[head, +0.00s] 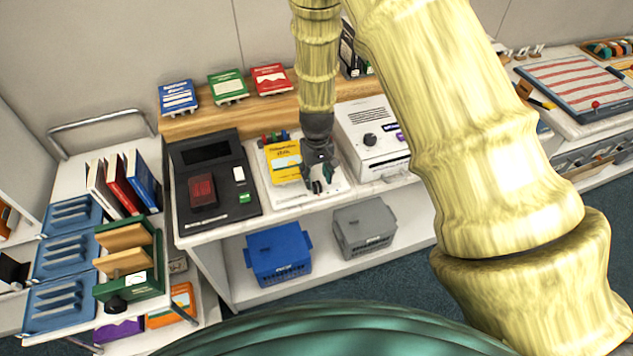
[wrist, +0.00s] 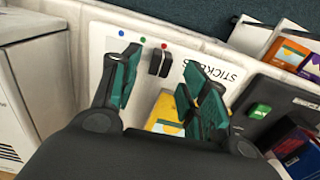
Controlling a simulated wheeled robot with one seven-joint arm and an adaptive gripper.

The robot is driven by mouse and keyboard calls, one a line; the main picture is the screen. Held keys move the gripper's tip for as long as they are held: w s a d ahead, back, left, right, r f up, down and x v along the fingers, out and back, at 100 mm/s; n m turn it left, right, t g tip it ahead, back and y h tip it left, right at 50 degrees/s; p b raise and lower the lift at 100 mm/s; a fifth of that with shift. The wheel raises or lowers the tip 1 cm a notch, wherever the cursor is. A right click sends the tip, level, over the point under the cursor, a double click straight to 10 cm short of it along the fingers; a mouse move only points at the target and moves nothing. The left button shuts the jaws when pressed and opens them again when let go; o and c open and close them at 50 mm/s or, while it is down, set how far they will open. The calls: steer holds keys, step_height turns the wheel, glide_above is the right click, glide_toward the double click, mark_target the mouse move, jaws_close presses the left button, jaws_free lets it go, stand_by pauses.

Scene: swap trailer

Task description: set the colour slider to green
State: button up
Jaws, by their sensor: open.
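The colour slider is a black knob (wrist: 160,63) on a white panel marked "STICKERS" (wrist: 98,45). Blue, green and red dots run from left to right above it in the wrist view. The knob stands by the red dot (wrist: 164,45), to the right of the green dot (wrist: 142,40). My gripper (wrist: 162,57) is open, with one teal finger on each side of the knob in the picture; I cannot tell whether either touches it. In the head view my gripper (head: 321,182) is low over the front of the white panel (head: 288,199), and the knob is hidden.
A yellow packet (head: 284,158) lies on the panel beside my gripper. A black device (head: 228,207) stands left and a white box with a dial (head: 366,128) right. Blue (head: 278,258) and grey (head: 365,232) crates sit on the shelf below.

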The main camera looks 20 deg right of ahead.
mark_target(317, 184)
steer(key=shift+f+p, duration=0.65)
steer(key=shift+f, duration=1.45)
jaws_close()
